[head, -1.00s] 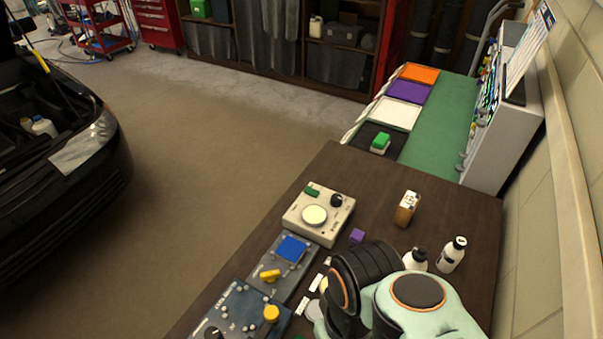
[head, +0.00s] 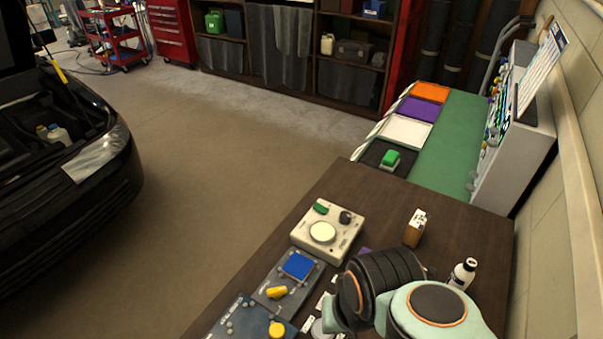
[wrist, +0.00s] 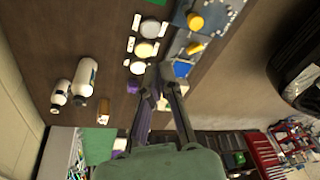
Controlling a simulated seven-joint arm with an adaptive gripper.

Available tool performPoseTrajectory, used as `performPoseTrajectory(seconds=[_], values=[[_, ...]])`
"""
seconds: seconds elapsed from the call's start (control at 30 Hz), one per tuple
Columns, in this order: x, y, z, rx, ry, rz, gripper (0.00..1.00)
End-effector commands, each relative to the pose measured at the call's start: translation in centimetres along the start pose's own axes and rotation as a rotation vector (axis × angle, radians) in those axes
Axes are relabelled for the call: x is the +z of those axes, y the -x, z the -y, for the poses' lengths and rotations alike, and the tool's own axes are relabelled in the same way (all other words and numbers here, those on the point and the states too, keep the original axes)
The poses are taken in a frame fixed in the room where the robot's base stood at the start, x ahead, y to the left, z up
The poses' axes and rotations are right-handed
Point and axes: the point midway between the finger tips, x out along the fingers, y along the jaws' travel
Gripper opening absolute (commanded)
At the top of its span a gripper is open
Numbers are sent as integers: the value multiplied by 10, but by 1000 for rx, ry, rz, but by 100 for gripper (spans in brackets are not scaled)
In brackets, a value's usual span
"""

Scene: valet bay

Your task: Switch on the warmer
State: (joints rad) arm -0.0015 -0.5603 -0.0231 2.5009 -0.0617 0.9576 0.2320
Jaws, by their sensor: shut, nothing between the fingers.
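The cream box (head: 325,232) stands on the dark table with a round pale pad, a green rocker switch (head: 320,208) and a black knob (head: 346,217). Next to it is a grey panel (head: 289,277) with a blue square (head: 298,265) and a yellow lever (head: 277,292). A darker blue-grey panel (head: 243,318) has a yellow knob (head: 277,329). I cannot tell from a label which one is the warmer. My gripper (wrist: 160,72) is shut and empty, its tips near the blue square in the wrist view. My arm hides it in the head view.
A wood-coloured block (head: 414,229) and a white bottle (head: 463,273) stand to the right; a second bottle (wrist: 62,94) shows in the wrist view. A purple block (wrist: 133,87) and pale discs (wrist: 147,48) lie near my gripper. Coloured trays (head: 407,131) lie beyond.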

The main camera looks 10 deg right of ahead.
Motion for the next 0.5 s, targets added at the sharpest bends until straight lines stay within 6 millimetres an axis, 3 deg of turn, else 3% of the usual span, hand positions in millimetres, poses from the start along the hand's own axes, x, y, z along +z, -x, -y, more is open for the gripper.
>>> performPoseTrajectory(seconds=[0.2, 0.27, 0.37, 0.5], values=[[-149, 31, -14, -13, -432, -394, 0], [-186, 32, -18, -10, -519, -472, 0], [-241, 24, -24, 5, -626, -580, 0], [-302, -5, -26, 48, -703, -693, 0]])
